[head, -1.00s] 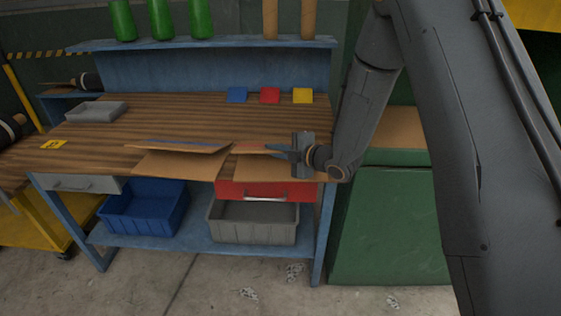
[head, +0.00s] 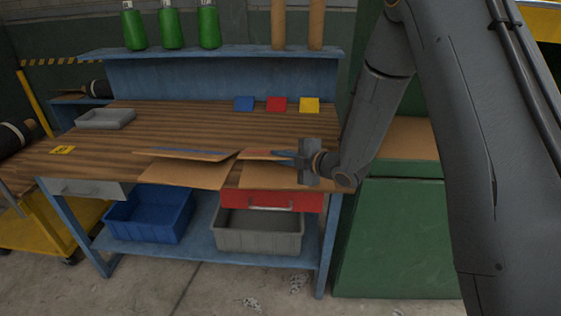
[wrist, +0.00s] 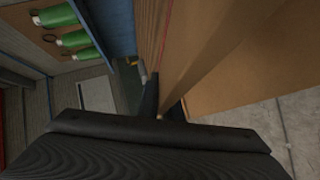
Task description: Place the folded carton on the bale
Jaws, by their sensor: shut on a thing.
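My gripper (head: 284,158) is shut on the folded carton (head: 193,171), a brown cardboard piece with spread panels. It holds the carton by its right part, at the front edge of the workbench (head: 110,160). I cannot tell whether the carton touches the bench top. In the wrist view, the carton (wrist: 255,60) fills the right side, and the fingers (wrist: 165,100) meet its edge. A brown block top (head: 405,138) shows behind my arm, above a green housing (head: 395,235); it may be the bale, but I cannot tell. My arm hides part of it.
Blue, red (head: 276,104) and yellow squares lie at the bench's back. A grey tray (head: 105,119) stands at the back left. Green bottles (head: 208,27) and brown tubes stand on the upper shelf. Blue and grey bins (head: 258,231) sit below.

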